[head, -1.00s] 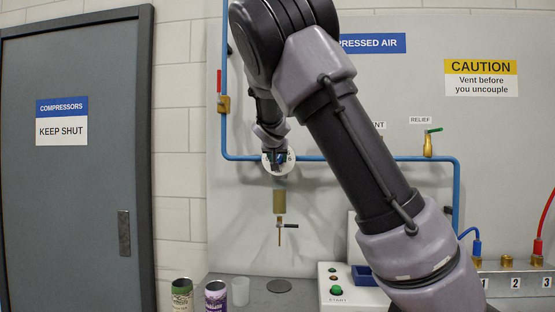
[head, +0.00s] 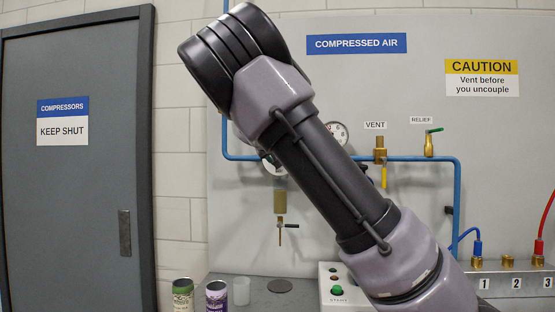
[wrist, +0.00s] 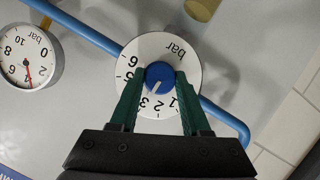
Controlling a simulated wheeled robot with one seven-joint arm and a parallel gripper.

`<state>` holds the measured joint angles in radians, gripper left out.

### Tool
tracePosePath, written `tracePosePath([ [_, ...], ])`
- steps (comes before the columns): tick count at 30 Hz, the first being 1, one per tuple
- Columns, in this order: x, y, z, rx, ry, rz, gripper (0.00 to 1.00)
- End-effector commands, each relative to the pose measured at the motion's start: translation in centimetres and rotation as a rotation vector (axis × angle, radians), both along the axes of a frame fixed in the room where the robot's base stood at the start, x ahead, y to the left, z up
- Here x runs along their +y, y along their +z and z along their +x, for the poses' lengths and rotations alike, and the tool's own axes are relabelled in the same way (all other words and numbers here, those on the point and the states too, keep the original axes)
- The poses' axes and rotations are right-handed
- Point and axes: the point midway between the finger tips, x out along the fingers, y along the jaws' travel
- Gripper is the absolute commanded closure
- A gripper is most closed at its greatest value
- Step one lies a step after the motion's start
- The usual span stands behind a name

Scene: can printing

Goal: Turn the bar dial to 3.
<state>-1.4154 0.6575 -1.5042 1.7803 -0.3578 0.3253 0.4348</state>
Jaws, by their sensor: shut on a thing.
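The bar dial (wrist: 147,50) is a white round plate with black numbers and a blue knob (wrist: 160,76) at its middle, seen in the wrist view. The knob's white pointer line is directed at or very close to the 3. My gripper (wrist: 160,78) has its two green fingers on either side of the knob and is shut on it. In the head view, only a small part of the bar dial (head: 270,167) shows beside my arm. My gripper is hidden there behind the arm.
A round bar gauge (wrist: 27,58) with a red needle is beside the dial, along the blue pipe (wrist: 84,32). In the head view, a filter bowl (head: 280,197) hangs below the dial. Cans (head: 216,296) and a cup (head: 241,291) stand on the bench below.

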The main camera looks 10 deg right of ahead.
Motion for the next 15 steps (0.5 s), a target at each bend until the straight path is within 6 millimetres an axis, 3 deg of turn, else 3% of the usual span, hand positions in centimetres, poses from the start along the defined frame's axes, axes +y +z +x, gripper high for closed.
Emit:
tracePosePath([
  [11,0.02,0.21,0.09,-0.002,0.003,-0.008,1.00],
  [12,0.02,0.22,0.09,-0.002,0.003,-0.008,0.49],
  [14,0.02,0.21,0.09,-0.002,0.003,-0.008,0.26],
  [15,0.01,0.19,0.08,-0.001,0.003,-0.008,0.23],
])
